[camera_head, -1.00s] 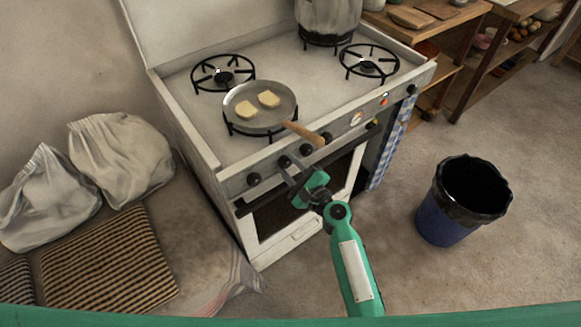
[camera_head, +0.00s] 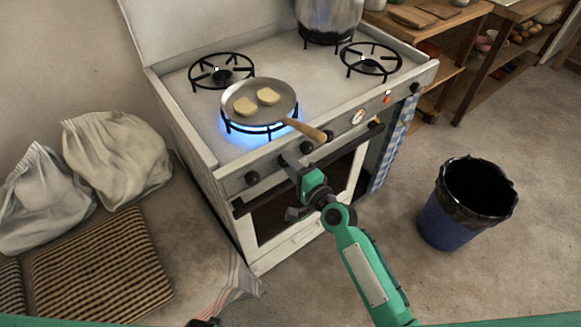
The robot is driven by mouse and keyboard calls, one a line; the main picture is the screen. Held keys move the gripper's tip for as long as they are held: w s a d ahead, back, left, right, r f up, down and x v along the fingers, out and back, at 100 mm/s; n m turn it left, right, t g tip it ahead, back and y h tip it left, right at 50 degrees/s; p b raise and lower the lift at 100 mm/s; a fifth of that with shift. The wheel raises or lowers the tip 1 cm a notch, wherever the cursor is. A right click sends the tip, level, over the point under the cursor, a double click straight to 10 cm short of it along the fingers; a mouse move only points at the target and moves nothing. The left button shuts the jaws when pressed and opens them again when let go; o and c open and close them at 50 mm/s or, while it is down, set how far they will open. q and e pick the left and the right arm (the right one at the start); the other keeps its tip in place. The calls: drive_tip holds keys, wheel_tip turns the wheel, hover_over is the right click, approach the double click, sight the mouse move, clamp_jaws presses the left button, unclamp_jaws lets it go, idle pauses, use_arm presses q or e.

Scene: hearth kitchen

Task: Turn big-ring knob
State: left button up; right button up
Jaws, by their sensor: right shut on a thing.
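The white stove (camera_head: 205,140) has a row of dark knobs on its front panel. My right gripper (camera_head: 286,161) is shut on one of these, the big-ring knob, which its fingers mostly hide. A blue flame (camera_head: 262,128) burns on the front burner under the frying pan (camera_head: 284,106). Two pale slices (camera_head: 268,96) lie in the pan, and its wooden handle (camera_head: 308,131) reaches over the front edge, just above and right of my gripper. A small dark part at the bottom edge may be my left gripper (camera_head: 204,323); its fingers cannot be made out.
Neighbouring knobs (camera_head: 252,178) and (camera_head: 306,147) sit close on both sides of my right gripper. The oven door handle is below it. A large pot (camera_head: 328,18) stands on the back burner. A blue bin (camera_head: 447,222) stands on the floor to the right. Cushions lie at left.

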drive_tip(key=shift+n, duration=2.3)
drive_tip(key=shift+f, duration=0.1)
drive_tip(key=o, duration=1)
drive_tip(key=shift+s+d, duration=0.1)
